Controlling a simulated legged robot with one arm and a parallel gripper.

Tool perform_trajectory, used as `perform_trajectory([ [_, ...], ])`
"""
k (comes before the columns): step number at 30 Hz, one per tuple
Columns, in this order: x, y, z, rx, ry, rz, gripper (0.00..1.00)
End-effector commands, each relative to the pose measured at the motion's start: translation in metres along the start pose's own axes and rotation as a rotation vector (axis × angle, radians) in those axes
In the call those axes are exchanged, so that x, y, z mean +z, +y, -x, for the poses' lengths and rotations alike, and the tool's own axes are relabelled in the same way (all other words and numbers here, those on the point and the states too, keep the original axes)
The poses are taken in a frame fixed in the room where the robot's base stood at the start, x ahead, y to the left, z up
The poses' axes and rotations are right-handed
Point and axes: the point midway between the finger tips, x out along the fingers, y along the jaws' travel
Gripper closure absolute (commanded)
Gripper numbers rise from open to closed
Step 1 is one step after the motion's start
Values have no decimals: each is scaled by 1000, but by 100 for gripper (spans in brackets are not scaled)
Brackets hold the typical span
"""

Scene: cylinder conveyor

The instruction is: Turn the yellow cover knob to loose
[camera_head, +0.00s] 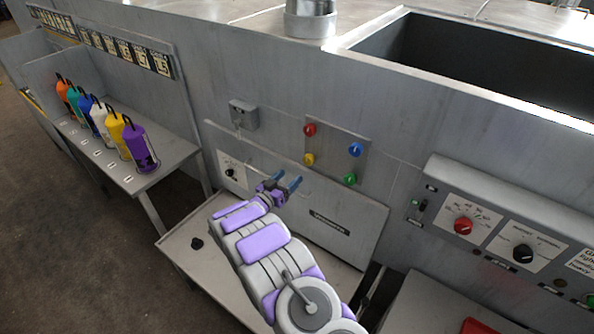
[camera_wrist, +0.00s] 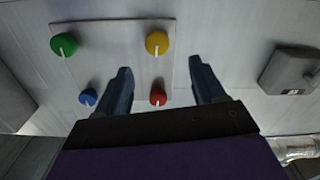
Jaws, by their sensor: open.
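The yellow knob (camera_head: 309,160) is at the lower left of a small panel (camera_head: 335,146) with red, blue and green knobs. In the wrist view, the yellow knob (camera_wrist: 157,42) has a white pointer mark running toward the picture's bottom. My gripper (camera_head: 289,184) is open and empty, its two blue fingers extended toward the panel. In the head view it is below and left of the yellow knob. In the wrist view, the yellow knob appears just beyond the gap between my fingertips (camera_wrist: 160,64), apart from both. The label words around the knob cannot be read.
The wrist view also shows the red knob (camera_wrist: 158,97), blue knob (camera_wrist: 88,97) and green knob (camera_wrist: 65,44). A grey box (camera_head: 243,115) is left of the panel. A hinged-looking plate (camera_head: 345,222) stands below. Colored bottles (camera_head: 140,148) stand on the left bench.

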Motion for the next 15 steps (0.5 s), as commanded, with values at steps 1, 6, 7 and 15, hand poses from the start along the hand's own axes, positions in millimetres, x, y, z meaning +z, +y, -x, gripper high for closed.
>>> perform_trajectory([
  [1,0,-1,13,-3,1,0,31],
  [6,2,-1,45,-4,-1,3,31],
  [7,2,0,50,-4,-2,2,31],
  [15,1,0,71,-1,-2,0,31],
])
